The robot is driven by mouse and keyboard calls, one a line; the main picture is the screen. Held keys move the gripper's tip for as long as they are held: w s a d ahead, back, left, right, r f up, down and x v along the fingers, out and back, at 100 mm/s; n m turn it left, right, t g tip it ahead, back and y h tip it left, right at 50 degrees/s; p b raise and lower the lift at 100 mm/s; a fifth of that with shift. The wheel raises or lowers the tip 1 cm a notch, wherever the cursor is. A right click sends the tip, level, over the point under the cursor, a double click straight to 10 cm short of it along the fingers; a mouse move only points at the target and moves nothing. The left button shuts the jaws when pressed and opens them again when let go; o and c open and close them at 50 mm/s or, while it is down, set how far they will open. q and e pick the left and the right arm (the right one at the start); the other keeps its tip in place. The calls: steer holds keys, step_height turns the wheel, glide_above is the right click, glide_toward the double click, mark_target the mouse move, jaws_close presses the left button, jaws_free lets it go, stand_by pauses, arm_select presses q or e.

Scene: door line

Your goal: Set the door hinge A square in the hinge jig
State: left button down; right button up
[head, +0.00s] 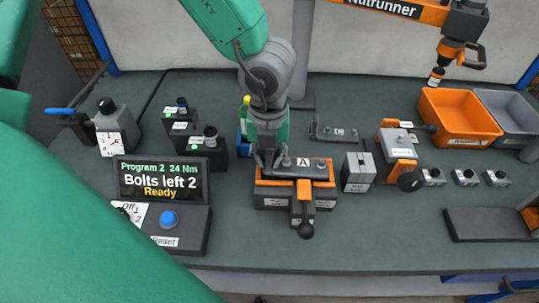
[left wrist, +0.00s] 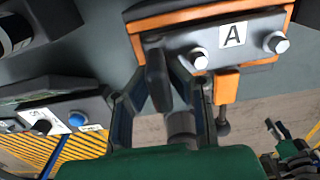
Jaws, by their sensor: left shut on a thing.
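The door hinge A (head: 319,167) is a dark grey plate with a white A label and two round bolt heads. It lies along the top of the hinge jig (head: 265,188), a dark block with orange edges, and looks roughly parallel to it; whether it is fully seated I cannot tell.
The jig's orange clamp lever (head: 304,203) with a black knob is at the front. Hinge B (head: 335,132) lies behind. A grey block (head: 357,172) and an orange fixture (head: 398,150) stand right, a display (head: 160,182) left.

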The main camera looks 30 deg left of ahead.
arm_select(q)
steer(key=shift+f, duration=0.4)
stand_by(0.4)
steer(key=c, duration=1.4)
jaws_free()
steer(key=shift+c, duration=0.2)
steer(key=shift+r+p, duration=3.55)
steer(key=shift+f, duration=0.1)
steer(key=shift+s, duration=0.1)
